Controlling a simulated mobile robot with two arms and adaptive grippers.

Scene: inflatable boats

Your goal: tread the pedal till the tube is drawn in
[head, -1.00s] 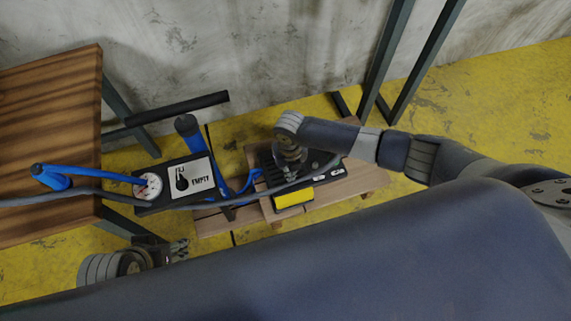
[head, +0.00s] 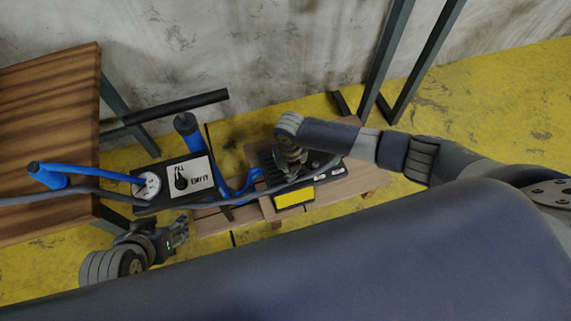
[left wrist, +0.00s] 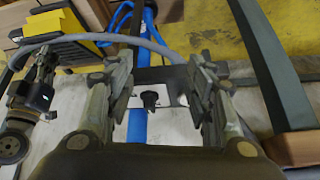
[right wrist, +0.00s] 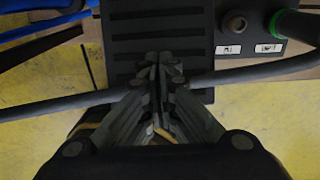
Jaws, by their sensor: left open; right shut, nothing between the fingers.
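The black ribbed pedal (right wrist: 160,28) lies under the tips of my right gripper (right wrist: 158,65). In the head view the pedal unit has a yellow front (head: 294,198), and my right gripper (head: 290,172) points down at it. It is shut and empty; I cannot tell whether it presses. A grey hose (head: 85,192) runs across the panel and past the pedal; it also crosses the right wrist view (right wrist: 60,106). My left gripper (head: 182,230) is open in front of the panel. In the left wrist view its fingers (left wrist: 160,78) frame the black selector knob (left wrist: 150,99).
The white FILL/EMPTY panel (head: 200,170) and a round gauge (head: 149,186) sit left of the pedal. Blue handles (head: 187,130) and blue hoses stand nearby. A wooden table (head: 50,130) is at the left. Dark metal legs (head: 400,60) stand at the back right.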

